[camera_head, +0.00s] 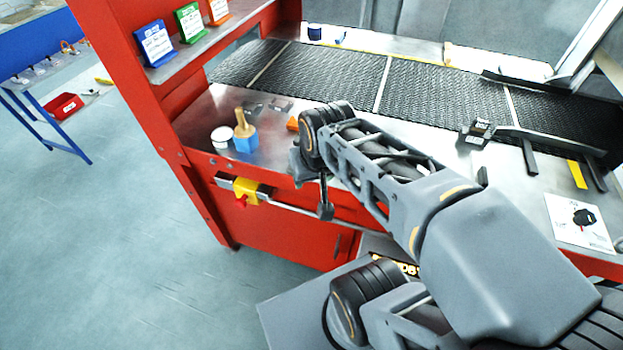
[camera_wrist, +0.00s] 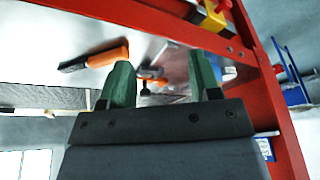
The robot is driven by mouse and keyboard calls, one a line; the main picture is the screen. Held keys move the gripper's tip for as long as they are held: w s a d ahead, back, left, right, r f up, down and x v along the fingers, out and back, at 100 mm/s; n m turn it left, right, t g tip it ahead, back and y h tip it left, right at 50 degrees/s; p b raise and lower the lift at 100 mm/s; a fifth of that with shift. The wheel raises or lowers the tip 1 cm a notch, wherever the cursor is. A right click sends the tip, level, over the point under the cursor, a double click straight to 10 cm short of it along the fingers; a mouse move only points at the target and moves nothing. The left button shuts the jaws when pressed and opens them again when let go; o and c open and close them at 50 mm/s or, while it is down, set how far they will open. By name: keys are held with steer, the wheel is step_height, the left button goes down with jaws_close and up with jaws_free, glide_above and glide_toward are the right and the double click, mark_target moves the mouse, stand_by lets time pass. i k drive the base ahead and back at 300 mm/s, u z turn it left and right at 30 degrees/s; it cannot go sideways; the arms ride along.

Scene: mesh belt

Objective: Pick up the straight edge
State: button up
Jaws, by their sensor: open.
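My gripper (camera_wrist: 162,80) is open in the wrist view, with two green fingers apart and nothing seen held between them. In the head view my wrist hangs at the front edge of the red workbench (camera_head: 300,225), and the fingers are hard to make out. I cannot tell for sure which thing is the straight edge. A thin yellow strip (camera_head: 577,174) and dark bars (camera_head: 529,157) lie on the right of the bench top, apart from my gripper. An orange-handled dark tool (camera_wrist: 108,57) shows in the wrist view, left of the fingers.
A white cup (camera_head: 222,137) and a blue block (camera_head: 245,142) with a wooden-handled brush stand on the bench's left. The black mesh belt (camera_head: 430,95) runs behind. A printed sheet (camera_head: 580,222) lies at right. A yellow and red switch (camera_head: 246,191) sticks out in front.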

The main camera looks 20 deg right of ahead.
mark_target(479, 173)
steer(key=u, duration=1.35)
steer(key=k, duration=0.65)
steer(key=z, duration=1.45)
